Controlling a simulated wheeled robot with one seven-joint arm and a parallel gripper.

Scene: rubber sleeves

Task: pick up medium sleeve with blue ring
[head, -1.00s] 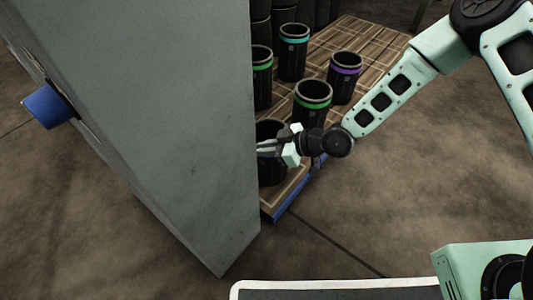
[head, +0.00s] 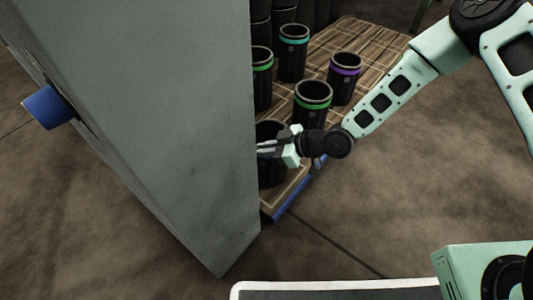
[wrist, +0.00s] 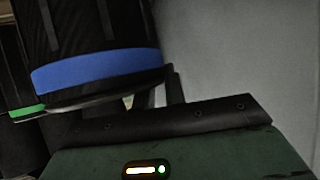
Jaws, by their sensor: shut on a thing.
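The medium sleeve with the blue ring shows in the wrist view as a black ribbed cylinder with a wide blue band (wrist: 95,72) near its rim. In the head view this black sleeve (head: 271,172) stands at the pallet's near end, partly hidden by the grey panel and my gripper; its blue ring is not visible there. My gripper (head: 265,148) is at the sleeve's rim, shut on it. In the wrist view the dark fingers (wrist: 162,95) meet the rim at its right end. How deep they reach is hidden.
A tall grey panel (head: 150,120) stands close on the left. On the wooden pallet (head: 372,47) are green-ringed sleeves (head: 313,103), a purple-ringed one (head: 343,80) and a teal-ringed one (head: 293,55). More dark sleeves stand behind. Floor at the right is clear.

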